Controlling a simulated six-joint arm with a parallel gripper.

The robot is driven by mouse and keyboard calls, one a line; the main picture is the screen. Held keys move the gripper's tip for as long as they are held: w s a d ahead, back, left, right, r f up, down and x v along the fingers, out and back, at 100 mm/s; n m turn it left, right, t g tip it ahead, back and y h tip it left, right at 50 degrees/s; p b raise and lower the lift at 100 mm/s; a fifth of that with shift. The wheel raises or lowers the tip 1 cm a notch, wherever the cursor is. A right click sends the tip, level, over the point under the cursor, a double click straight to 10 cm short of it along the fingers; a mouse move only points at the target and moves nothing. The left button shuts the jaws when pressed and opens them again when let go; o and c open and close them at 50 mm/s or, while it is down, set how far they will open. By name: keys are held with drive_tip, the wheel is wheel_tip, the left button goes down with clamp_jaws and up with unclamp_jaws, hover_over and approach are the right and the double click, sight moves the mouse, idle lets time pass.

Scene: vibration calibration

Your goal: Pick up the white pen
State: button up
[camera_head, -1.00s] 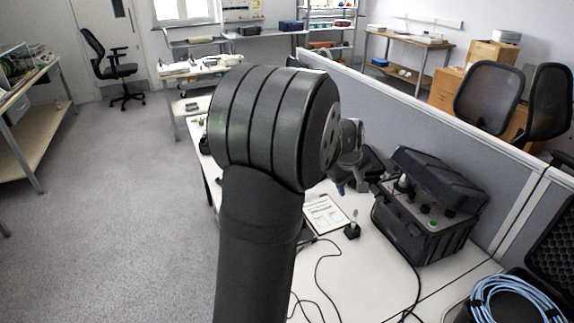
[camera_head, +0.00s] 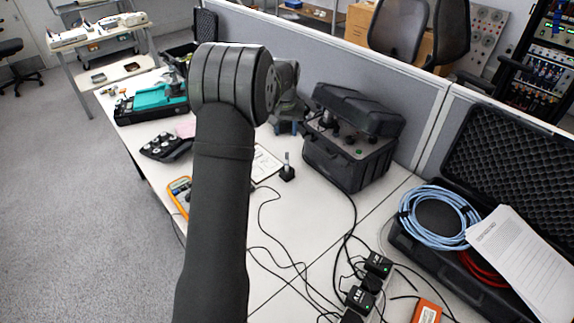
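I cannot make out a white pen for certain. A clipboard with a white sheet (camera_head: 265,163) lies on the table, partly hidden behind my arm. Just right of it stands a small black holder (camera_head: 287,174) with a thin upright piece in it, too small to identify. My gripper (camera_head: 287,127) is beyond my dark arm, above the table and left of the black case. Its bluish fingertips show only in part, and I cannot tell how far apart they are.
An open black instrument case (camera_head: 345,160) stands close right of my gripper, before a grey partition (camera_head: 330,60). Black cables cross the white table (camera_head: 300,220). An orange multimeter (camera_head: 180,194) lies left of my arm. A foam-lined case with blue cable (camera_head: 438,215) is at right.

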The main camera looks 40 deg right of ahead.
sight(286, 153)
drive_tip(key=f, duration=0.7)
drive_tip(key=w+d+f, duration=0.1)
drive_tip(key=f, duration=0.3)
drive_tip(key=shift+w+d+f, duration=0.1)
drive_tip(key=shift+f, duration=0.15)
drive_tip(key=shift+w+d+f, duration=0.1)
drive_tip(key=shift+d+f, duration=0.05)
drive_tip(key=shift+f, duration=1.2)
drive_tip(key=shift+d+f, duration=0.1)
drive_tip(key=shift+f, duration=1.2)
drive_tip(key=shift+c, duration=0.4)
clamp_jaws()
